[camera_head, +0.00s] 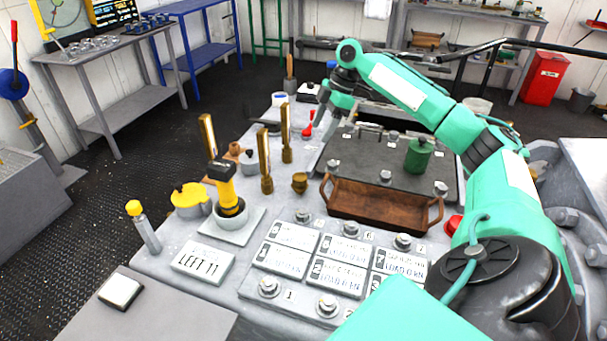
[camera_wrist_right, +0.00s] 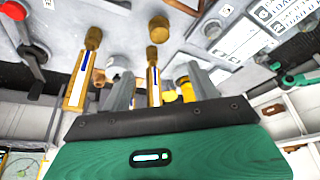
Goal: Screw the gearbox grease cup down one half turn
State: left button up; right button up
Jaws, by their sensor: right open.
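The grease cup, a small round brass cup (camera_head: 299,182), sits on the grey gearbox top beside the wooden tray, right of the brass sight gauges. It also shows as a brass cap (camera_wrist_right: 159,29) at the top of the right wrist view. My right gripper (camera_head: 326,121) is behind the cup in the head view, apart from it. In the wrist view its two grey fingers (camera_wrist_right: 160,76) are spread, with a brass gauge visible between them in the picture. The gripper holds nothing that I can see. My left gripper is not in view.
Upright brass gauges (camera_head: 265,160) stand left of the cup. A red-handled lever (camera_head: 307,127) is behind it. A brown tray (camera_head: 385,203), a green canister (camera_head: 418,155) and numbered plates (camera_head: 337,277) lie right and in front. A yellow-black tool (camera_head: 226,186) stands at left.

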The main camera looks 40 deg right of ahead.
aim_at(302, 176)
jog(key=x, duration=0.5)
jog(key=b+x, duration=0.1)
jog(key=x, duration=0.4)
jog(key=b+x, duration=0.1)
jog(key=x, duration=0.5)
jog(key=shift+s+d+f, duration=0.1)
jog(key=shift+s+d, duration=0.1)
jog(key=shift+d, duration=0.15)
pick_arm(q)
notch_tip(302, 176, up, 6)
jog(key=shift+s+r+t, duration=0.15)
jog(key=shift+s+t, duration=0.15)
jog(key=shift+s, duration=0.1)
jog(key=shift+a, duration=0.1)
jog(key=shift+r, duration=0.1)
pick_arm(e)
jog(key=c, duration=1)
